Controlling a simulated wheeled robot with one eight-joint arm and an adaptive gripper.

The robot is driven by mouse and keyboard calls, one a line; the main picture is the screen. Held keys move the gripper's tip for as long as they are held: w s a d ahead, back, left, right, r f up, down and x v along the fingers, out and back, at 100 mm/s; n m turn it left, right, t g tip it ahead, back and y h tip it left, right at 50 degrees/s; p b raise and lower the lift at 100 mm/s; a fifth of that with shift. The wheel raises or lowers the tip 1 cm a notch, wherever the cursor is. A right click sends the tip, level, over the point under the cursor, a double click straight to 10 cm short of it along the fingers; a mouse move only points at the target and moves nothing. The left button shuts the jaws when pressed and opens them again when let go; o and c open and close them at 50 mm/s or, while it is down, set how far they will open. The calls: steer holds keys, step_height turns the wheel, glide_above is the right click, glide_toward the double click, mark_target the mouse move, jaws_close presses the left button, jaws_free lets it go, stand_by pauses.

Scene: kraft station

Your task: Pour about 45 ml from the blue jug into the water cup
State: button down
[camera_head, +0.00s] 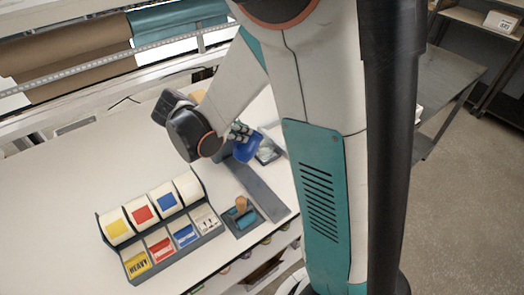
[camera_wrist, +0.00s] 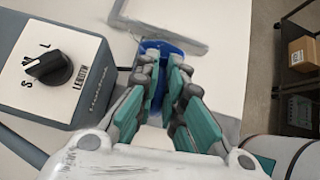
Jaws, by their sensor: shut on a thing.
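The blue jug (camera_head: 247,151) is held by my gripper (camera_head: 238,132) over the right part of the white table. It looks tilted in the head view, but I cannot tell by how much. In the wrist view the jug (camera_wrist: 163,47) shows beyond and between the fingers of my gripper (camera_wrist: 165,75), which are shut on it. A small dark-rimmed tray (camera_head: 269,160) lies just right of the jug, with something pale or clear on it. I cannot make out the water cup for certain. The liquid inside the jug is hidden.
A grey machine with a LENGTH dial (camera_wrist: 45,66) stands close left of my gripper in the wrist view. A rack of coloured label rolls (camera_head: 160,225) and a small holder (camera_head: 242,217) stand nearer the front. The table's left part is clear.

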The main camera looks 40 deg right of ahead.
steer(key=shift+r, duration=0.3)
steer(key=shift+a+r, duration=0.1)
steer(key=shift+r, duration=0.05)
steer(key=shift+r+h, duration=0.1)
steer(key=shift+h, duration=0.2)
stand_by(1.3)
